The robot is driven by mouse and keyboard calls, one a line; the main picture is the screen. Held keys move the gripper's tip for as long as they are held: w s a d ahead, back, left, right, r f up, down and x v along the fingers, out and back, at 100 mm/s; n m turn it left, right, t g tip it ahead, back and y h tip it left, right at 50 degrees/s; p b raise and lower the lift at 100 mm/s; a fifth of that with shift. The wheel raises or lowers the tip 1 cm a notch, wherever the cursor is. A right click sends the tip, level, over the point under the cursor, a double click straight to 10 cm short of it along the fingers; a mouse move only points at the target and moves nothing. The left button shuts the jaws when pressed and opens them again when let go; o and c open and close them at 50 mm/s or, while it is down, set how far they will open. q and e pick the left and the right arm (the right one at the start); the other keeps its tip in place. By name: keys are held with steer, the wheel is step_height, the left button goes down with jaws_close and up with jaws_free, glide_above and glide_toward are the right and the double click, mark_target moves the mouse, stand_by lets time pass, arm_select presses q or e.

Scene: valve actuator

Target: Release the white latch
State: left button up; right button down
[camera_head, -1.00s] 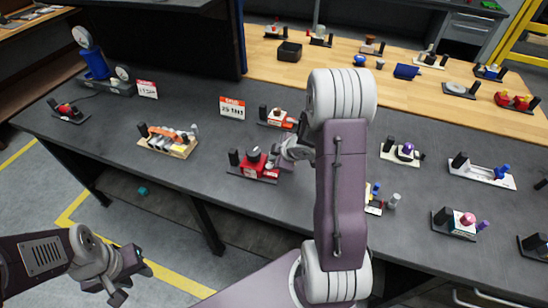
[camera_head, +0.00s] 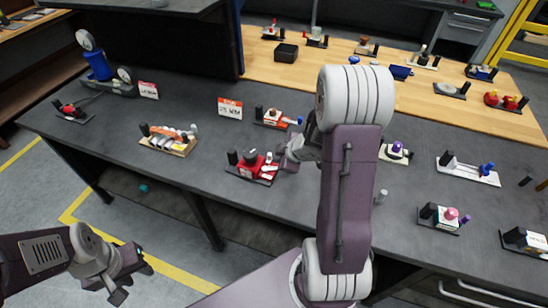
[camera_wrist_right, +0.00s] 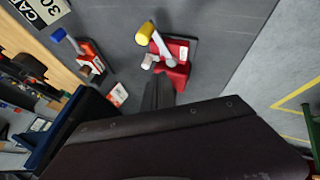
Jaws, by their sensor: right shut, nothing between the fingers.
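A red device (camera_head: 248,170) on a dark base stands near the front edge of the dark table, with a black post and white parts. In the right wrist view, the red block (camera_wrist_right: 178,58) carries a white bar (camera_wrist_right: 160,46) with a yellow end and a short white piece (camera_wrist_right: 149,61); I cannot tell which is the latch. My right gripper (camera_head: 283,162) is beside the device's right side. Its shut, empty fingertips (camera_wrist_right: 158,80) point at the red block; contact is unclear. My left gripper (camera_head: 130,279) is open and empty, off the table's front.
A device with a blue-ended part (camera_head: 275,118) stands behind the red one. A price-like sign (camera_head: 230,108) stands behind. My right arm hides part of the table.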

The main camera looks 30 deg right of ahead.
steer(key=a+r, duration=0.7)
steer(key=a, duration=0.3)
steer(key=s+a+f+m+g, duration=0.1)
steer(key=s+f+m+g, duration=0.1)
steer(key=s+m, duration=0.3)
steer(key=s+a+f+m+g, duration=0.1)
steer(key=s+m+g, duration=0.3)
steer(key=s, duration=0.6)
steer(key=shift+s+f+m+h+p, duration=0.3)
steer(key=shift+f+m+h, duration=0.1)
steer(key=shift+f+m, duration=0.4)
steer(key=shift+a, duration=0.1)
